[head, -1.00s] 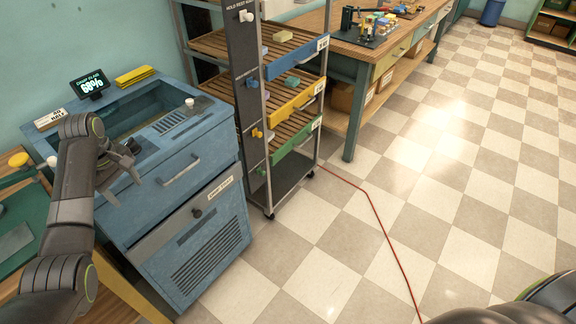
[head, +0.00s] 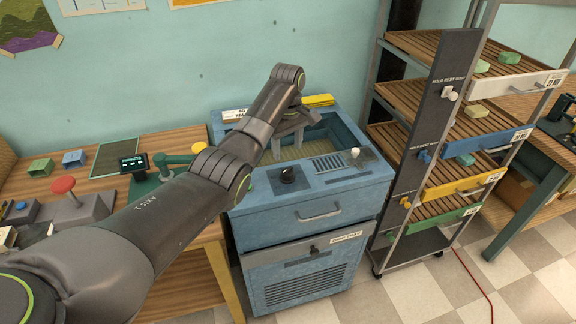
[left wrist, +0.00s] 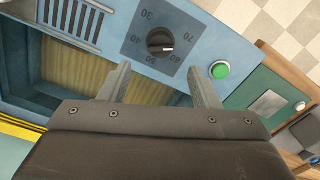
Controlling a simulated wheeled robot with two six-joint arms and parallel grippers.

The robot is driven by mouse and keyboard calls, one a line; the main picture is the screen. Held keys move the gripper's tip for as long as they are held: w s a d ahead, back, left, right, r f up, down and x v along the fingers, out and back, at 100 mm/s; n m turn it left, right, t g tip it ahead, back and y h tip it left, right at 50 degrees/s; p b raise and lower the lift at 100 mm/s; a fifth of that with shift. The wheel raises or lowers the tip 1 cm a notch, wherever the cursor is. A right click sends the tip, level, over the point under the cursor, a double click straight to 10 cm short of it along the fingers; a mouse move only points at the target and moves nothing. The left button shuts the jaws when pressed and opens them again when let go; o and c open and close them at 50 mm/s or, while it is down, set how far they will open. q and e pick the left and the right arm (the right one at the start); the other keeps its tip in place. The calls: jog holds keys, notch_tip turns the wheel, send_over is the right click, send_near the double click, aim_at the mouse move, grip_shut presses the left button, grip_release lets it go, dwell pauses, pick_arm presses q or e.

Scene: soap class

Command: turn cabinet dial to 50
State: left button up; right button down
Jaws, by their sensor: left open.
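The blue cabinet (head: 335,185) stands mid-picture in the head view, with its open wooden-lined basin on top. Its black dial (head: 288,175) sits on the top panel. In the left wrist view the dial (left wrist: 160,42) lies just beyond the fingers, ringed by numbers including 30, 40 and 70. Its white mark points to the picture's right; the exact reading is hard to tell. My left gripper (head: 287,140) is open and empty over the basin, apart from the dial. Its two fingers (left wrist: 160,84) are spread below the dial in the wrist view. My right gripper is out of view.
A green button (left wrist: 220,70) sits beside the dial panel. A white knob (head: 355,154) and vent slots share the cabinet top. A slatted rack (head: 440,130) stands close on the right. A wooden bench (head: 170,190) with small devices stands on the left.

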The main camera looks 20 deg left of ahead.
aim_at(287, 169)
pick_arm(q)
notch_tip(287, 169, down, 7)
jog(key=shift+s+f, duration=0.15)
jog(key=shift+f, duration=0.6)
jog(key=shift+r, duration=0.1)
jog(key=shift+c, duration=0.6)
jog(key=c, duration=0.9)
jog(key=shift+o, duration=0.2)
